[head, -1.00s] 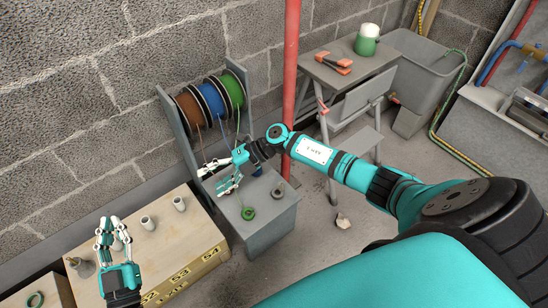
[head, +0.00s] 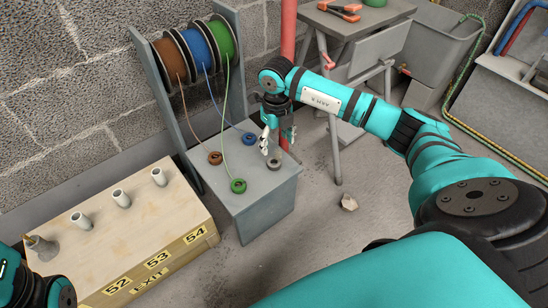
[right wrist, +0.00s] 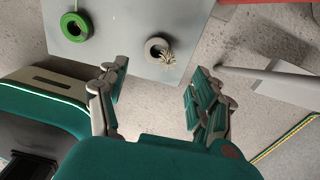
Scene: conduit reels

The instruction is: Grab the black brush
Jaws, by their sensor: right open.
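No clearly black brush shows. A dark grey ring (head: 274,164) lies on the right part of the grey bench top. In the right wrist view this grey ring (right wrist: 154,44) has a tuft of pale bristles at its right side. My right gripper (head: 277,142) hangs just above and behind the ring in the head view, apart from it. In the right wrist view, the open fingers of my right gripper (right wrist: 158,78) are empty, with the ring beyond their tips. Only part of my left arm shows at the lower left; its fingers are out of view.
A green ring (head: 238,186), a brown ring (head: 215,158) and a blue ring (head: 249,138) lie nearby, with cords up to reels. A wooden crate (head: 150,262) stands left.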

